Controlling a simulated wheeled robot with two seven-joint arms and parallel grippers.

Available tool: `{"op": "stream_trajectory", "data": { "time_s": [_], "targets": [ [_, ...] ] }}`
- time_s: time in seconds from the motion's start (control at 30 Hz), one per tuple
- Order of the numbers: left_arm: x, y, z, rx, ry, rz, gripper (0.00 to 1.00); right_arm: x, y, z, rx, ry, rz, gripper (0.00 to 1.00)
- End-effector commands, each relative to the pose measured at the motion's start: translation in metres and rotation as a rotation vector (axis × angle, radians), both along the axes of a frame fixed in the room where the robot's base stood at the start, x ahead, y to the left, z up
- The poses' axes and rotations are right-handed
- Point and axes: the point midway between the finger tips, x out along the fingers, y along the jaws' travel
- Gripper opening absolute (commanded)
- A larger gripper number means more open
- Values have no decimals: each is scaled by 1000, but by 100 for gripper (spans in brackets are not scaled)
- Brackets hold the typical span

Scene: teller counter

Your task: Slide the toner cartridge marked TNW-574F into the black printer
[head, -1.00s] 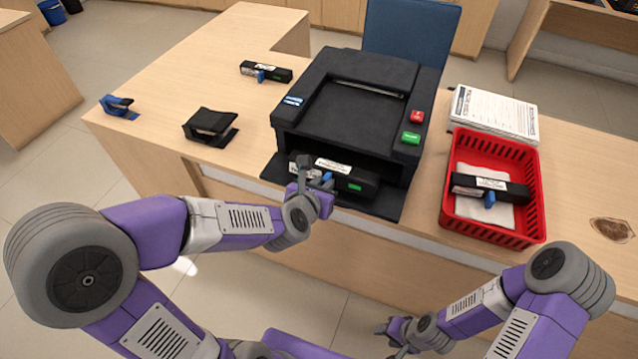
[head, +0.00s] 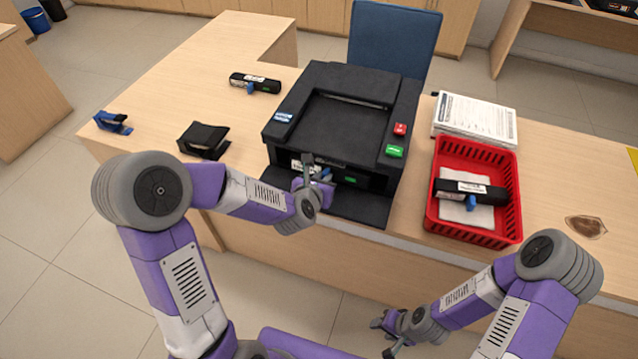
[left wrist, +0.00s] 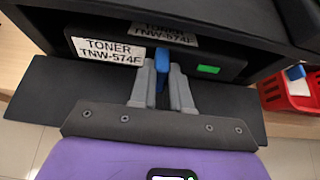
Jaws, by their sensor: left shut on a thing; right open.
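The black printer (head: 345,118) stands on the counter with its front flap (head: 352,207) folded down. The toner cartridge (left wrist: 215,66), labelled TNW-574F in the left wrist view, sits mostly inside the printer's front opening, its front face with a green patch still visible. My left gripper (left wrist: 162,88) is shut on the cartridge's blue tab (left wrist: 162,62); in the head view this gripper (head: 318,185) is at the opening, above the flap. The cartridge's rear is hidden inside the printer. My right gripper (head: 388,335) is open and empty, low in front of the counter.
A red basket (head: 433,215) right of the printer holds another cartridge (head: 470,190) on white paper. A third cartridge (head: 255,82) lies behind left. A black stapler-like item (head: 204,140), a blue one (head: 112,122) and a paper stack (head: 475,118) also lie on the counter.

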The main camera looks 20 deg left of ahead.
Motion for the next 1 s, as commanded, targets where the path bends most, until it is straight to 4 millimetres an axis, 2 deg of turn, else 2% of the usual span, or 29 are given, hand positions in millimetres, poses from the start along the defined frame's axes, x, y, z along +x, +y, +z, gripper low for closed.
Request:
{"op": "stream_trajectory", "data": {
  "time_s": [0.63, 0.73, 1.0],
  "targets": [
    [64, -3, -6, 1, -4, 0, 0, 0, 0, 24, 0, 0, 0, 46],
    [73, -3, -11, 0, -5, 1, 0, 0, 0, 15, 0, 0, 0, 46],
    [90, -3, -13, 1, -6, 0, 0, 0, 0, 8, 0, 0, 0, 46]
  ]
}}
